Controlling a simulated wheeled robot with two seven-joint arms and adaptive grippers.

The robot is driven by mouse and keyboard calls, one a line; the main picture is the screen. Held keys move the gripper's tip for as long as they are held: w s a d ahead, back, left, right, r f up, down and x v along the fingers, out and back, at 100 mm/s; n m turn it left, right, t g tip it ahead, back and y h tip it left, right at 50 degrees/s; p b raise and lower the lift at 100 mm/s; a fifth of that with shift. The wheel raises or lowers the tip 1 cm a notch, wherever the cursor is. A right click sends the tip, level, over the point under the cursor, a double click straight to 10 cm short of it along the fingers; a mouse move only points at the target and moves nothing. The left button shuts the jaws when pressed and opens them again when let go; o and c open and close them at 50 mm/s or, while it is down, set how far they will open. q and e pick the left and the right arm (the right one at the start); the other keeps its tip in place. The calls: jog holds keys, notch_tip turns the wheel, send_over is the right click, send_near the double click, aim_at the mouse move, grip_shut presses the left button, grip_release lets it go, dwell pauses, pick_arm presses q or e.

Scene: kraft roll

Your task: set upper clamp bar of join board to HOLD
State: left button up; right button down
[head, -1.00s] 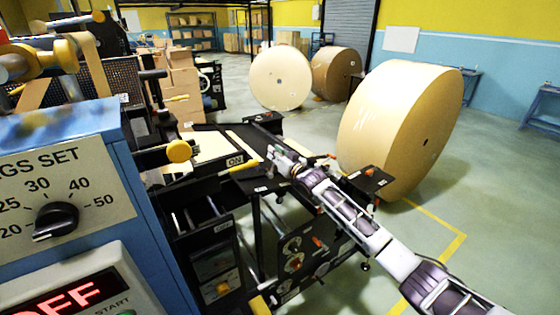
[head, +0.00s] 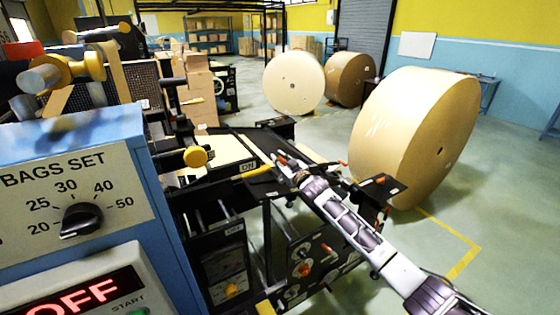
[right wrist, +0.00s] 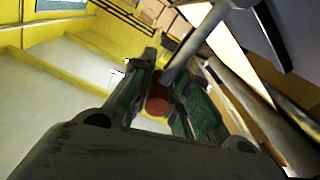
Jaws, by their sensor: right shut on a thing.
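The join board (head: 222,150) is a black-framed table with a pale sheet, beyond the blue control cabinet in the head view. My right gripper (head: 283,160) is at its right side, near a small "ON" label (head: 248,167). In the right wrist view my right gripper (right wrist: 158,100) has its green-padded fingers closed around a round red-orange handle end (right wrist: 157,106). It seems to be a clamp bar's handle; which bar, and its setting, I cannot tell. A yellow handle (head: 258,172) lies just left of my gripper. My left gripper is not in view.
The blue cabinet (head: 75,130) with a BAGS SET dial (head: 82,219) and a red OFF display fills the left. A large kraft roll (head: 415,135) stands right of the board, with more rolls behind. Open floor lies at the right.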

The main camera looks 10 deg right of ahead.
jog(key=shift+d, duration=0.15)
jog(key=c, duration=1.4)
grip_release()
jog(key=shift+d, duration=0.1)
jog(key=shift+o, duration=0.2)
jog(key=shift+a, duration=0.2)
jog(key=v, duration=1.2)
jog(key=shift+d+f, duration=0.1)
jog(key=shift+d, duration=0.05)
